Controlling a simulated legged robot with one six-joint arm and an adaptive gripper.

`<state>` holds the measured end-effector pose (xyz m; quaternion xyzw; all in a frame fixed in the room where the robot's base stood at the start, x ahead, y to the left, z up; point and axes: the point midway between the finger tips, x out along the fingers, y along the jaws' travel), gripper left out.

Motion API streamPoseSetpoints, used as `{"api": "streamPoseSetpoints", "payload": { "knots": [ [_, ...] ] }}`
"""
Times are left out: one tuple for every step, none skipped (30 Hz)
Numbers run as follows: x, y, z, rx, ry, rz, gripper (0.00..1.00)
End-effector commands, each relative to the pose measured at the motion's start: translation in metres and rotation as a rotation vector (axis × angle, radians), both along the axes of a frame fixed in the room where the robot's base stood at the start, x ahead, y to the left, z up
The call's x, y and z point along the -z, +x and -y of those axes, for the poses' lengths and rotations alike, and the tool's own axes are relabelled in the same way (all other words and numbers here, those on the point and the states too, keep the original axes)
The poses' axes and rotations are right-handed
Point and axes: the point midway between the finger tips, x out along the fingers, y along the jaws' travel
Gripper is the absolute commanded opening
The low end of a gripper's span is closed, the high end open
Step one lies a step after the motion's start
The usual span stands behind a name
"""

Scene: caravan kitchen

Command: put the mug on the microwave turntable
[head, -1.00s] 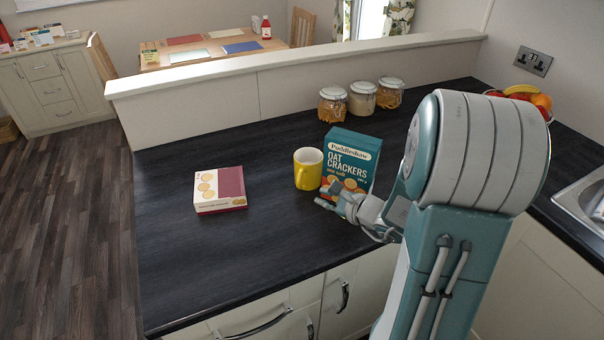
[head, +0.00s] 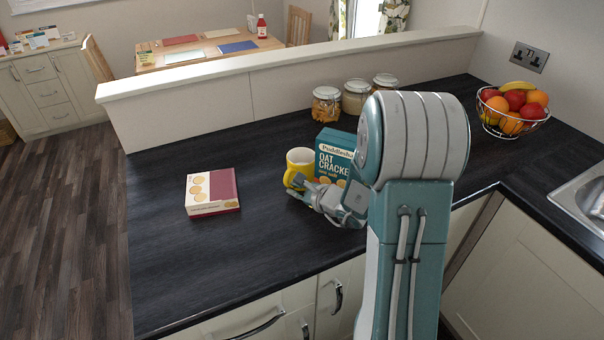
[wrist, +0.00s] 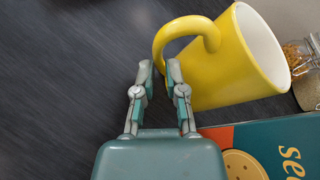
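The yellow mug (head: 299,163), white inside, stands upright on the dark worktop, just left of the oat crackers box. In the wrist view the mug (wrist: 235,65) fills the upper right, with its handle just beyond my fingertips. My gripper (head: 294,189) is low over the worktop at the near side of the mug. I cannot tell whether a finger touches the handle. No microwave or turntable is in view.
The teal oat crackers box (head: 333,155) stands close right of the mug. A flat biscuit box (head: 212,191) lies to the left. Several jars (head: 326,104) stand behind, and a fruit bowl (head: 513,108) and sink (head: 585,195) are at right.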

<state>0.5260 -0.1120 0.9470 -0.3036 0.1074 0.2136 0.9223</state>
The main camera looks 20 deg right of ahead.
Motion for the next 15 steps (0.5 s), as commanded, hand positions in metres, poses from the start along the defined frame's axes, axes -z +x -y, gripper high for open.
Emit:
{"api": "streamPoseSetpoints", "payload": {
  "knots": [
    [-0.0005,0.0,-0.0005,0.0,-0.001,0.0,0.0],
    [-0.0006,0.0,-0.0009,0.0,-0.001,0.0,0.0],
    [-0.0007,0.0,-0.0013,-0.001,-0.001,0.001,0.0],
    [-0.0009,0.0,-0.0015,-0.001,-0.001,0.001,0.0],
    [-0.0009,0.0,-0.0015,0.0,-0.001,0.002,0.0],
    [-0.0019,0.0004,-0.0011,-0.001,-0.001,0.004,0.0],
    [-0.0019,0.0004,-0.0008,-0.001,-0.001,0.004,0.0],
    [-0.0018,0.0003,-0.0004,-0.001,-0.001,0.004,0.0],
    [-0.0017,0.0003,0.0,-0.001,-0.001,0.004,0.0],
    [-0.0016,0.0002,0.0001,-0.001,-0.001,0.004,0.0],
    [-0.0016,0.0002,0.0001,-0.001,-0.001,0.004,0.0],
    [-0.0018,0.0002,0.0002,-0.001,-0.001,0.004,0.0],
    [-0.002,0.0002,0.0003,0.0,0.0,0.004,0.0],
    [-0.0023,0.0001,0.0005,0.0,0.0,0.004,0.0],
    [-0.003,0.0001,0.0007,0.0,0.0,0.004,0.0]
  ]
}}
